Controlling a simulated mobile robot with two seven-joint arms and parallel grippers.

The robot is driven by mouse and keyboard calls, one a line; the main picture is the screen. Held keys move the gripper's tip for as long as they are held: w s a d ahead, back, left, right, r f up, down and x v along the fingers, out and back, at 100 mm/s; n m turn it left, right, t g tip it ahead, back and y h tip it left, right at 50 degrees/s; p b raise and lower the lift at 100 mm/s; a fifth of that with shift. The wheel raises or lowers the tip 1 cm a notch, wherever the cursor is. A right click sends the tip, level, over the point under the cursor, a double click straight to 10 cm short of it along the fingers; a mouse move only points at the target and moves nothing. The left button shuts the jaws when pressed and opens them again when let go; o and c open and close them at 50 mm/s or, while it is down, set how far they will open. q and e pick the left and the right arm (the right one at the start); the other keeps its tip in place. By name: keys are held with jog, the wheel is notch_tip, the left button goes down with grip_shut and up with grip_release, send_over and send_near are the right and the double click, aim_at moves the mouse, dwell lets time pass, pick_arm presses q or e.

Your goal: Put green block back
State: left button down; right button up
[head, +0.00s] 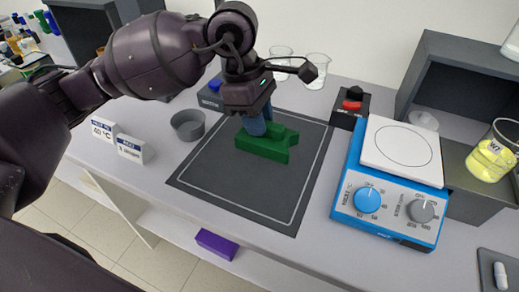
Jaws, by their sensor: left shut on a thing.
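The green block (267,145) is at the upper middle of the dark square mat (220,180) in the head view. It has a notched right end, and a blue upright piece (256,124) shows between it and my gripper. My left gripper (258,112) points down from above and is shut on the green block's upper part; its fingertips are partly hidden by its own body. I cannot tell whether the block touches the mat. My right gripper is not in view.
A blue hotplate (395,215) with a white top stands right of the mat. A black box with a red knob (353,98), glass beakers (317,70) and a grey bowl (188,124) surround the mat. White labels (133,149) stand at left.

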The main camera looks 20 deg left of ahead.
pick_arm(q)
jog(key=x, duration=0.3)
jog(key=shift+a+f, duration=0.1)
jog(key=shift+a, duration=0.3)
jog(key=shift+f, duration=0.65)
jog(key=shift+a+b+x, duration=0.2)
jog(key=shift+b+x, duration=0.05)
jog(key=shift+x, duration=0.65)
jog(key=shift+a+b+x, duration=0.2)
jog(key=shift+a+x, duration=0.05)
jog(key=shift+x, duration=0.65)
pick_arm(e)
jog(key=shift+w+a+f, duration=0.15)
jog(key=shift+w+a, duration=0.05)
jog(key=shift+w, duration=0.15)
pick_arm(q)
jog(key=shift+f, duration=0.25)
jog(key=c, duration=1)
grip_release()
jog(key=shift+o, duration=0.2)
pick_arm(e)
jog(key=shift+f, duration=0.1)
pick_arm(q)
jog(key=shift+a+r, duration=0.1)
jog(key=shift+r, duration=0.45)
jog(key=p+v, duration=0.1)
jog(key=v, duration=1)
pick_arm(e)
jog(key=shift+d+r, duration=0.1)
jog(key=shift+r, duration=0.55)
